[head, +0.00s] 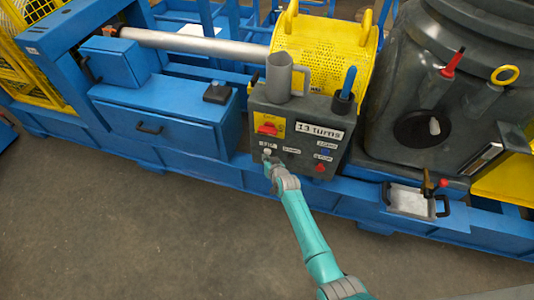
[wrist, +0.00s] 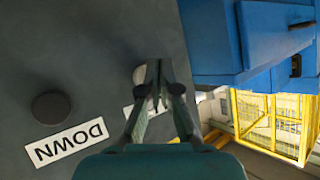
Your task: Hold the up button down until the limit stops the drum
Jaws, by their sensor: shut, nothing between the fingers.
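The grey control box (head: 262,118) carries a "13 turns" label (head: 320,131), a red switch on a yellow plate (head: 267,128) and several buttons. My gripper (head: 268,163) is at the lower left of its front face. In the wrist view my gripper (wrist: 158,85) is shut and empty, its fingertips over a pale round button (wrist: 139,76) that they partly hide. I cannot tell whether they press it. The label beside that button (wrist: 128,111) is mostly hidden. A dark button (wrist: 51,107) with a DOWN label (wrist: 68,143) lies to the left, apart from the fingers.
A yellow perforated guard (head: 343,62) stands behind the box; the drum cannot be made out. A grey cup (head: 279,76) and a blue-handled tool (head: 348,83) stand at the box top. A blue drawer unit (head: 160,122) is left. The floor (head: 150,220) in front is clear.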

